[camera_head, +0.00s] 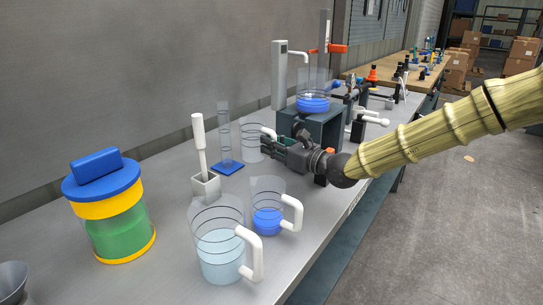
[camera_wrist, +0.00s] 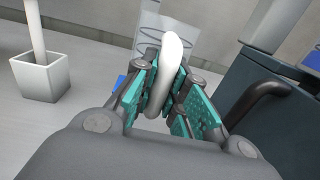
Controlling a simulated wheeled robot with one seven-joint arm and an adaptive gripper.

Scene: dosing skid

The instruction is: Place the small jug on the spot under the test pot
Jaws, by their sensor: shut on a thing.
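A clear, seemingly empty jug (camera_head: 252,141) with a white handle stands behind the other two jugs; I take it for the small jug. My gripper (camera_head: 268,144) reaches it from the right and is shut on its handle. In the wrist view the white handle (camera_wrist: 166,72) lies between the green finger pads of my gripper (camera_wrist: 165,98), with the clear jug wall (camera_wrist: 150,27) beyond. I cannot tell whether the jug touches the bench. A clear pot with blue liquid (camera_head: 313,100), likely the test pot, sits on a dark stand (camera_head: 322,132). The spot under it is not clearly visible.
A jug with blue liquid (camera_head: 268,215) and a larger pale-blue jug (camera_head: 221,252) stand in front. A measuring cylinder (camera_head: 224,140), a white holder (camera_head: 205,186) and a green-yellow canister (camera_head: 115,225) are left. Valves and pipes (camera_head: 365,115) lie right of the stand.

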